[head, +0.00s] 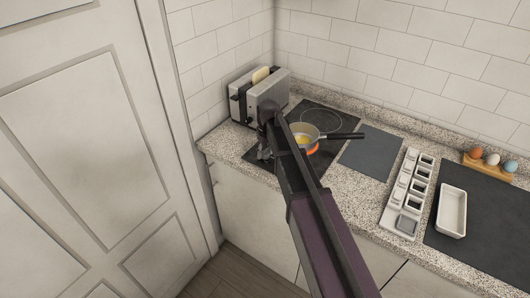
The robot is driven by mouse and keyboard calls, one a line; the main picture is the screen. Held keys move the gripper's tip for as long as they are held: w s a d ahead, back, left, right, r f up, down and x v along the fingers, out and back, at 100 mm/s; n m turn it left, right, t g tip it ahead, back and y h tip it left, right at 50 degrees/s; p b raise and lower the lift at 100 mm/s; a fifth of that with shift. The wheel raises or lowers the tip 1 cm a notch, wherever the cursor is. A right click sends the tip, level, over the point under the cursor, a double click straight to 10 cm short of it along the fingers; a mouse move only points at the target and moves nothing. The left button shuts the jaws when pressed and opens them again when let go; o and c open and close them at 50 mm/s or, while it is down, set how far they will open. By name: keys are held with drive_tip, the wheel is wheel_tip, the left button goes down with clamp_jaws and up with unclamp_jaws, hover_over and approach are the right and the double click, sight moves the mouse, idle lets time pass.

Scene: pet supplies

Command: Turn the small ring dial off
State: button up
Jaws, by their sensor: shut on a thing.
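The black cooktop (333,112) is set in the granite counter. A ring (313,150) under the pan glows orange. The ring outline (321,111) behind it is dark. My gripper (264,153) is low at the cooktop's front left, shut on what appears to be a cooktop dial. The dial is too small and too covered by my gripper and arm to make out, so I cannot tell which one it is or how it is turned.
A pan (304,132) with yellow food sits on the glowing ring, close to my arm, its handle pointing right. A toaster (258,93) stands behind my gripper. A dark mat (369,152), containers (406,192), a white dish (452,210) and an egg holder (490,166) lie right.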

drive_tip(key=shift+n, duration=0.6)
drive_tip(key=o, duration=1.1)
drive_tip(key=shift+m, duration=0.3)
